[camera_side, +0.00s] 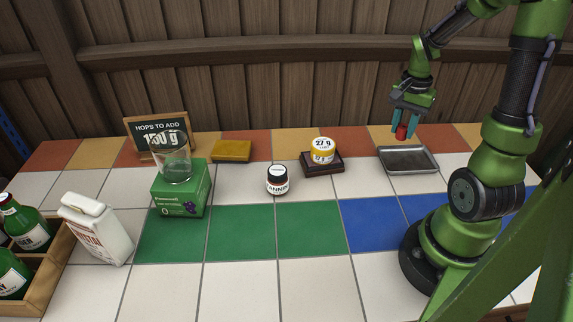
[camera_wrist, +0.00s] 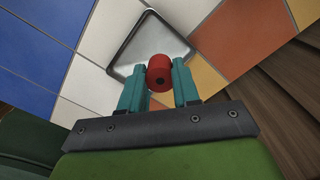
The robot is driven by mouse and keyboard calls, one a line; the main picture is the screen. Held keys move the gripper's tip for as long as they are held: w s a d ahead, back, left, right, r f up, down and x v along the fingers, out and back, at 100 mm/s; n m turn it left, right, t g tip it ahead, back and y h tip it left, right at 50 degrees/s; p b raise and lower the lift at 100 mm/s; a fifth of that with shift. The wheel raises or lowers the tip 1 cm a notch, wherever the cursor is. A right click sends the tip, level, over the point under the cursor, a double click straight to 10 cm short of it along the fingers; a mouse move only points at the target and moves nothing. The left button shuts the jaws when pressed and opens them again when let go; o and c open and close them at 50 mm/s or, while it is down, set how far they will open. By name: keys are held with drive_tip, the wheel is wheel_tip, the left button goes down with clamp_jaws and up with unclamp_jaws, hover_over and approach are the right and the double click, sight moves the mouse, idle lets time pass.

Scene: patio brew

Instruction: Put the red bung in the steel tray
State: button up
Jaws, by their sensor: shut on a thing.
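The red bung (camera_side: 402,132) is held between the teal fingers of my gripper (camera_side: 405,124). The steel tray (camera_side: 409,171) is a shallow grey rectangle at the back right of the table. It also shows in the wrist view (camera_wrist: 122,70), beyond the bung. My gripper is shut on the bung and holds it above the tray, near its back edge. The tray looks empty where it shows.
A jar with a yellow label (camera_side: 323,151) stands on a dark base (camera_side: 322,168) left of the tray. The front tiles are clear.

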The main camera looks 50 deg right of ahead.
sight(406, 161)
drive_tip(key=shift+s+d+f+m, duration=0.45)
drive_tip(key=shift+d+f+m, duration=0.1)
drive_tip(key=shift+f, duration=0.8)
drive_tip(key=shift+s+d+f+m, duration=0.4)
drive_tip(key=shift+d+f+m, duration=0.1)
drive_tip(key=shift+f, duration=0.9)
drive_tip(key=shift+s+d+f+m, duration=0.45)
drive_tip(key=shift+d+f+m, duration=0.1)
drive_tip(key=shift+f, duration=0.8)
drive_tip(key=shift+f, duration=0.15)
drive_tip(key=o, duration=1)
drive_tip(key=shift+o, duration=0.2)
